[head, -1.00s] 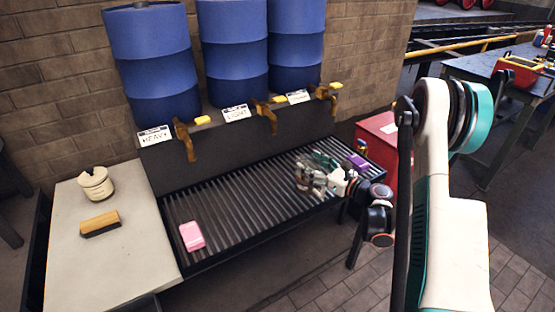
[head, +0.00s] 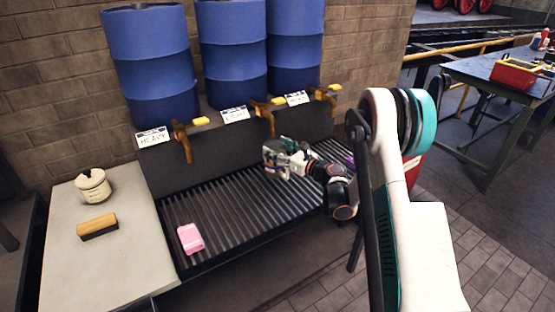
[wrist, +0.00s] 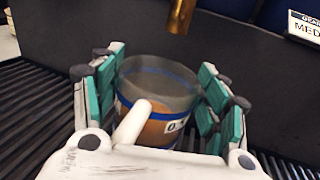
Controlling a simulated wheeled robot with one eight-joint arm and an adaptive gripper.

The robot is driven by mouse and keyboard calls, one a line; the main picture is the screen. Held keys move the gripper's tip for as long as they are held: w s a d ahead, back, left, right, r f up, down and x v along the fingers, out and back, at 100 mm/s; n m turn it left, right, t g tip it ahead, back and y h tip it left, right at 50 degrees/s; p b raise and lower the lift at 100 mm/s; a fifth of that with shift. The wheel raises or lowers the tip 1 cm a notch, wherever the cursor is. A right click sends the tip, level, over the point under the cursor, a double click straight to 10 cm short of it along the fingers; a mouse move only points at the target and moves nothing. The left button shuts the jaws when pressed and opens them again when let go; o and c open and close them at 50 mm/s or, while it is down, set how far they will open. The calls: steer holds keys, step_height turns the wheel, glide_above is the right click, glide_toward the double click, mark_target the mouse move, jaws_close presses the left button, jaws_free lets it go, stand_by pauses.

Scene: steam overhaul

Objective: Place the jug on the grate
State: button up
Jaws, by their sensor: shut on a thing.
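My gripper (head: 284,160) is shut on the jug (wrist: 158,85), with green-padded fingers on both sides of it in the wrist view. The jug is round and greyish, with blue bands, an orange-brown lower part, a partly visible label and a pale handle facing the camera. It looks upright. In the head view the fingers mostly hide the jug. The grate (head: 215,217) is a dark slatted tray below the drums. My gripper is over its middle-right part; whether the jug touches the slats I cannot tell.
Three blue drums (head: 152,65) stand behind, with brass taps; one tap (wrist: 181,14) hangs just beyond the jug. A pink block (head: 190,239) lies on the grate's left end. The grate's middle-left is clear.

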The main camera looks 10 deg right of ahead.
step_height(320, 180, down, 4)
steer(key=shift+r+b, duration=0.1)
steer(key=shift+b, duration=0.8)
steer(key=shift+r, duration=0.15)
steer(key=o, duration=2)
steer(key=shift+o, duration=0.2)
steer(key=shift+d, duration=0.1)
steer(key=p+v, duration=0.2)
steer(key=v, duration=1)
steer(key=shift+p, duration=0.3)
